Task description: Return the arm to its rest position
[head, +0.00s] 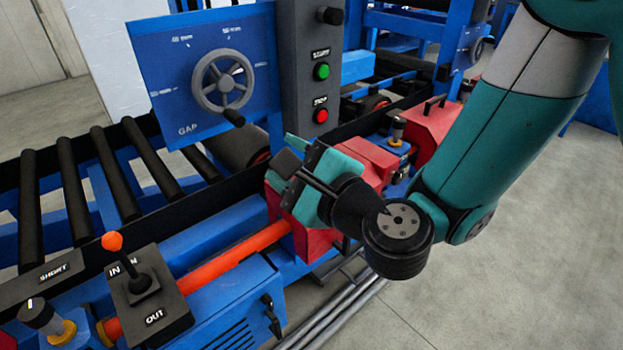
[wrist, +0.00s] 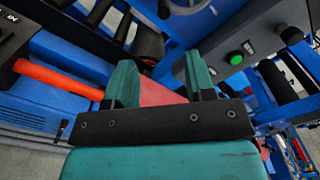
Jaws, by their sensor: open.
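My gripper (head: 297,172) is at the end of my teal and black arm, in the middle of the head view. It hangs in front of the blue machine, near the red block below the button panel. In the wrist view my gripper (wrist: 160,85) shows two teal fingers standing apart with nothing between them. The arm reaches in from the upper right and bends at a black wrist joint. I cannot tell from these views whether the fingers touch the machine.
A blue GAP panel with a handwheel (head: 222,80) and a grey button box with green (head: 321,71) and red buttons stand behind the gripper. An orange-knobbed lever box (head: 150,290) and rollers (head: 75,190) are at left. The grey floor (head: 520,260) at right is clear.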

